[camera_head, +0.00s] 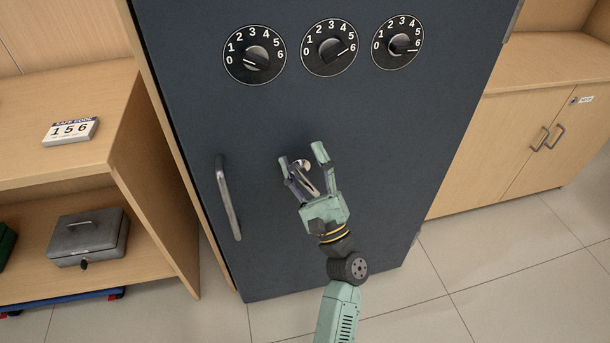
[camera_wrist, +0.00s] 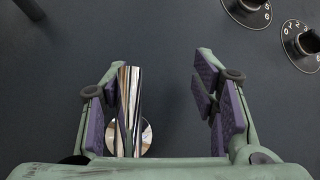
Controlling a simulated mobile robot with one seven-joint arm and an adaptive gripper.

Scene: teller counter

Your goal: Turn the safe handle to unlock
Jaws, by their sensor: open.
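The dark blue-grey safe door (camera_head: 330,110) fills the middle of the head view. The shiny chrome safe handle (camera_head: 304,180) is a lever on a round base, partly hidden by my gripper. In the wrist view, the chrome handle (camera_wrist: 130,95) stands upright between my fingers, close to the left finger pads and well apart from the right ones. I cannot tell whether it touches the left pads. My gripper (camera_head: 301,154) is open around the handle, and its spread fingers show in the wrist view (camera_wrist: 160,80).
Three number dials, left (camera_head: 255,55), middle (camera_head: 330,47) and right (camera_head: 398,42), are above. A vertical pull bar (camera_head: 228,198) is left of my gripper. A wooden cabinet (camera_head: 540,120) is right.

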